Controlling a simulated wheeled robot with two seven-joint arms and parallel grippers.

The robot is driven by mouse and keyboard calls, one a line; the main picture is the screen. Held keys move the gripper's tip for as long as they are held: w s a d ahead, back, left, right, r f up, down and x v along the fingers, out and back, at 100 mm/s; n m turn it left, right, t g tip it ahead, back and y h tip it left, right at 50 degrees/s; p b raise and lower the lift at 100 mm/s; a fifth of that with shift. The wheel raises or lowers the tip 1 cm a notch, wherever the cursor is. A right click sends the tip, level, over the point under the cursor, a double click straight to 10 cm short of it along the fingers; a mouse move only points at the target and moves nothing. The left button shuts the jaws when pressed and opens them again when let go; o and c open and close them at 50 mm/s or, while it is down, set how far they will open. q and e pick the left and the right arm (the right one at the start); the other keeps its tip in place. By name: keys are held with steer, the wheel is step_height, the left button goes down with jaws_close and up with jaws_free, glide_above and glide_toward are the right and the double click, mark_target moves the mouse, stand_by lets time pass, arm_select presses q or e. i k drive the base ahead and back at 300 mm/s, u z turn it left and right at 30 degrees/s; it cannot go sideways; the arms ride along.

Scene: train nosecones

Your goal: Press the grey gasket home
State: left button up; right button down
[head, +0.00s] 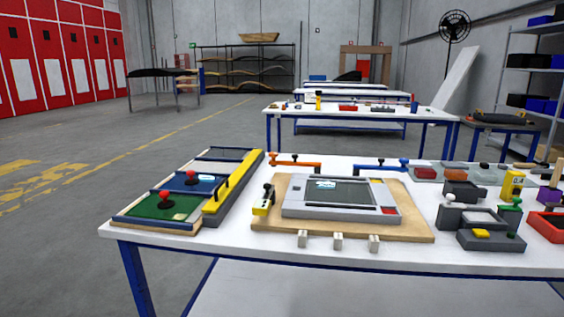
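A grey rectangular frame (300,211), which may hold the grey gasket, lies on a light wooden board (415,231) in the middle of the near table. A darker grey panel (352,192) shows inside the frame, with a small white and teal label at its far left. I cannot tell the gasket from the frame at this size, nor whether it is seated or raised. A red patch (389,210) marks the frame's near right corner. Neither of my grippers is in view.
Left on the white table (240,245) is a tray with green (165,206) and blue panels and a yellow bar (233,183). A black-knobbed yellow clamp (263,201) stands at the board's left. Small grey blocks (338,241) line the front. Grey fixtures (490,240) crowd the right.

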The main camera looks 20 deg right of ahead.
mark_target(358, 179)
steer(key=i, duration=1)
steer(key=z, duration=0.4)
